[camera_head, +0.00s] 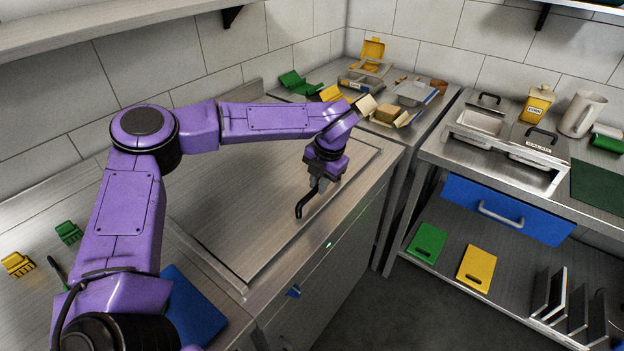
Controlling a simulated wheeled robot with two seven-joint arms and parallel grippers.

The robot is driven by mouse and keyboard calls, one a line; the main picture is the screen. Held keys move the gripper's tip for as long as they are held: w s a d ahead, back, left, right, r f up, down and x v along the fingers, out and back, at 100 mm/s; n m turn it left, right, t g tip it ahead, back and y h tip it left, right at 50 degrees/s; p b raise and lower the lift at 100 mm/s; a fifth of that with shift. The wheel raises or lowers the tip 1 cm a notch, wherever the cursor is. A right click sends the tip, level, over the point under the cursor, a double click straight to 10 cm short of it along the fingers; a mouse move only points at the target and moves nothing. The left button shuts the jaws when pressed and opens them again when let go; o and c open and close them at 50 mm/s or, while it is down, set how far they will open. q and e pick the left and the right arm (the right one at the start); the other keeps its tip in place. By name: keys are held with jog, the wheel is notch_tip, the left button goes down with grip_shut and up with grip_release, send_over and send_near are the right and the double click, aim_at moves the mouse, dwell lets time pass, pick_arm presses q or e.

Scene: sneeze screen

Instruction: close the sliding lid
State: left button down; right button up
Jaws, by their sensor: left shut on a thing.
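The sliding lid (245,215) is a flat brushed-steel panel set in the top of the steel counter on the left. Its black bar handle (302,208) sticks out below my left gripper. My left gripper (318,186) points down over the right part of the panel and is shut on the handle. My purple left arm crosses above the panel and hides part of its far side. I cannot clearly tell the lid's edges from the frame around it. My right gripper is not in view.
Green and yellow brushes (68,232) and a blue board (190,305) lie at the left. Boxes and packets (385,112) crowd the back corner. A steel pan unit (508,145) stands on the right-hand counter, above a blue drawer (505,210). A tiled wall runs behind.

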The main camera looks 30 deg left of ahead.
pick_arm(q)
jog(key=c, duration=1.1)
grip_release()
jog(key=shift+w, duration=0.15)
jog(key=shift+a, duration=0.1)
notch_tip(320, 180, up, 10)
jog(key=d+b, duration=0.2)
jog(key=shift+r, duration=0.15)
jog(key=f, duration=0.3)
jog(key=a+f+p, duration=0.1)
jog(key=f, duration=0.2)
jog(key=a+f+p, duration=0.1)
jog(key=f, duration=0.3)
jog(key=shift+a+f, duration=0.2)
jog(key=shift+a, duration=0.1)
